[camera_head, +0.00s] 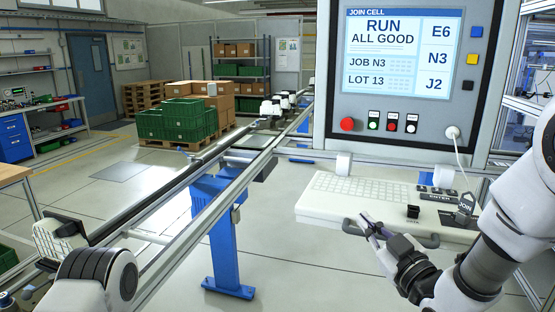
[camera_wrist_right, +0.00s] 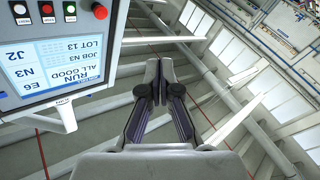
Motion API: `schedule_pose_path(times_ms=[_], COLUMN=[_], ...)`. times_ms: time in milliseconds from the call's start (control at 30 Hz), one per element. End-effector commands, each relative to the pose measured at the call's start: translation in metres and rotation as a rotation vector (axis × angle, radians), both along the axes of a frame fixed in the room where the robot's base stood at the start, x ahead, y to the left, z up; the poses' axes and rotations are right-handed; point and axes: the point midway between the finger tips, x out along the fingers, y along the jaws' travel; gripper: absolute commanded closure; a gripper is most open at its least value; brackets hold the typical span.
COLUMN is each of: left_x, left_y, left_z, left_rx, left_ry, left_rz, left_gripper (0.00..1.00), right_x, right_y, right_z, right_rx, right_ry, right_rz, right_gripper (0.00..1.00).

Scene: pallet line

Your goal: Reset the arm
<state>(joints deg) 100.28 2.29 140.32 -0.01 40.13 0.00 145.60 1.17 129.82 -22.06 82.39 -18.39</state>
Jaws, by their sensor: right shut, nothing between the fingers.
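My right gripper (camera_head: 362,226) is shut and empty in the head view, in front of the near edge of a pale keyboard (camera_head: 345,190). In the right wrist view (camera_wrist_right: 165,78) its two dark fingers meet, with nothing between them. I cannot tell whether it touches the keyboard's edge or handle. The right arm (camera_head: 500,245) comes in from the right edge.
A control panel (camera_head: 405,115) reading RUN ALL GOOD stands above the keyboard. A rail line (camera_head: 185,180) on a blue post (camera_head: 226,235) runs across the left, with a white item (camera_head: 58,240) near my left arm. Green crates (camera_head: 180,118) stand behind. The floor between is open.

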Motion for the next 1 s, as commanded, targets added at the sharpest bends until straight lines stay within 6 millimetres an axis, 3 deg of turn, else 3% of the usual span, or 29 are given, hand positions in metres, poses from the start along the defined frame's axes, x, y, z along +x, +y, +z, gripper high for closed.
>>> schedule_pose_path(times_ms=[167,267,367,500,567,600,700,800,900,1000], left_x=[-0.001,-0.001,-0.001,-0.001,-0.001,-0.001,-0.001,-0.001,-0.001,-0.001], left_y=[0.000,0.000,0.000,0.000,0.000,0.000,0.000,0.000,0.000,0.000], left_z=[-0.005,-0.008,-0.013,-0.018,-0.020,-0.022,-0.025,-0.026,-0.025,-0.025], left_rx=[0.000,0.000,0.000,0.000,0.000,0.000,0.000,0.000,0.000,0.000], left_ry=[0.002,0.002,0.001,0.001,0.001,0.001,0.001,0.002,0.002,0.001], left_rz=[0.000,0.000,0.000,0.000,0.000,0.000,0.000,0.000,0.000,0.000], left_gripper=[0.32,0.32,0.32,0.32,0.32,0.32,0.32,0.32,0.32,0.32], right_x=[-0.005,-0.014,-0.036,-0.095,-0.129,-0.154,-0.224,-0.289,-0.333,-0.350], right_y=[-0.003,-0.007,-0.013,-0.026,-0.033,-0.037,-0.050,-0.062,-0.072,-0.075], right_z=[-0.079,-0.137,-0.212,-0.326,-0.369,-0.395,-0.450,-0.478,-0.479,-0.479], right_rx=[0.004,0.002,0.001,-0.001,-0.002,-0.002,-0.003,0.004,0.033,0.058], right_ry=[0.144,0.263,0.435,0.749,0.892,0.990,1.245,1.477,1.661,1.741], right_rz=[-0.012,-0.032,-0.063,-0.133,-0.170,-0.198,-0.286,-0.394,-0.530,-0.595], right_gripper=[1.00,1.00,1.00,1.00,1.00,1.00,1.00,1.00,1.00,1.00])
